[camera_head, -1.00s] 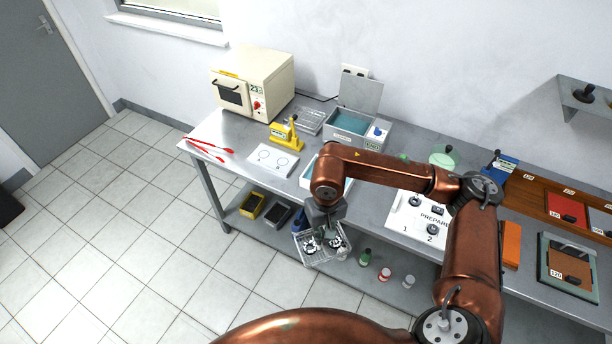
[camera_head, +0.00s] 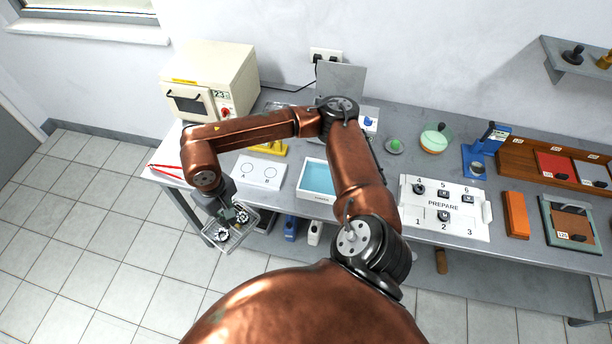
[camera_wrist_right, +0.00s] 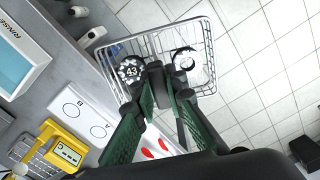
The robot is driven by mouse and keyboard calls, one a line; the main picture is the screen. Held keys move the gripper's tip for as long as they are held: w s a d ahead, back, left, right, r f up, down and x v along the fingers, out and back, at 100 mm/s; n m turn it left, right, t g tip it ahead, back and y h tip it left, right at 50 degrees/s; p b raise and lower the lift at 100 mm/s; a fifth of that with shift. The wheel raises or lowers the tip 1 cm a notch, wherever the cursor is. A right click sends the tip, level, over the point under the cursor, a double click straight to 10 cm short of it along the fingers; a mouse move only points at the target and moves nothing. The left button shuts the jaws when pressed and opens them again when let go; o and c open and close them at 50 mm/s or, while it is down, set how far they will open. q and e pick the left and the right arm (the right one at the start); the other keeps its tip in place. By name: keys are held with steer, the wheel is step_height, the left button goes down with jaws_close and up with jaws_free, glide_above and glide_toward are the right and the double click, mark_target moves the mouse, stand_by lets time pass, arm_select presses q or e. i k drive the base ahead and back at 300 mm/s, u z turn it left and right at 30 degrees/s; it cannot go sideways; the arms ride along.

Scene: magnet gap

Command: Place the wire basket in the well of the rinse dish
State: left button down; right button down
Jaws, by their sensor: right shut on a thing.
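The wire basket (camera_head: 242,234) hangs from my right gripper (camera_head: 231,214), beyond the table's front edge near its left end and over the floor. The gripper is shut on it. In the right wrist view the basket (camera_wrist_right: 208,42) holds two round toothed parts, one marked 43, and the dark green fingers (camera_wrist_right: 163,82) reach into it. The rinse dish (camera_head: 318,198) is a white tray with a light blue well, on the table to the right of the basket. Its corner with the RINSE label shows in the right wrist view (camera_wrist_right: 14,43). My left gripper is not in view.
A white card marked A and B (camera_head: 259,171) lies left of the dish, with a yellow device (camera_head: 270,148) behind it. Red tongs (camera_head: 167,170) lie at the table's left end. The white PREPARE board (camera_head: 444,218) is to the right. My right arm passes above the table.

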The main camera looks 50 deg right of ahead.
mark_target(325, 187)
steer(key=z, duration=0.3)
steer(key=i, duration=0.65)
steer(key=z, duration=1.05)
steer(key=i, duration=0.4)
steer(key=z, duration=0.45)
